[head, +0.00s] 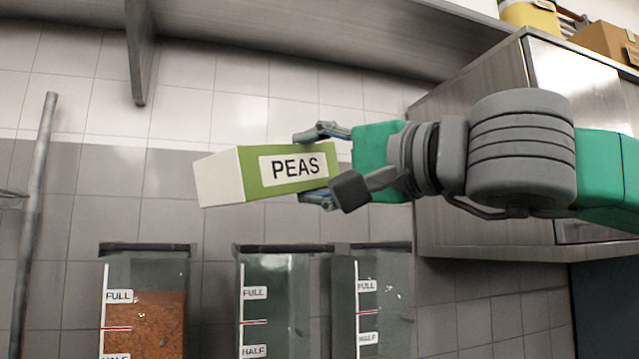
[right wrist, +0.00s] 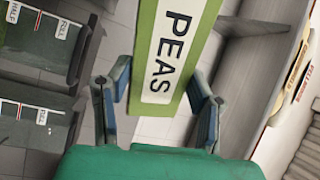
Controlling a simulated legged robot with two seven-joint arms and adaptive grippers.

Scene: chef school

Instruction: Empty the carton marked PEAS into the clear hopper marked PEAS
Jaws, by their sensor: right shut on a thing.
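The green and white carton marked PEAS (head: 255,181) is held in the air in the head view, close to horizontal, its white end pointing left and slightly down. My right gripper (head: 318,166) is shut on the carton's right end. In the right wrist view the carton (right wrist: 176,50) sits between the two fingers (right wrist: 160,100). Below it in the head view stand clear hoppers with FULL and HALF marks: a middle one (head: 290,280) and a right one (head: 387,300). No PEAS label shows on any hopper. My left gripper is not in view.
A left hopper (head: 175,268) holds reddish-brown contents. A metal cabinet (head: 480,235) stands at the right, with a yellow container (head: 530,17) and a cardboard box (head: 605,42) on top. A shelf bracket (head: 140,55) hangs above left, and a metal pole (head: 35,210) is at far left.

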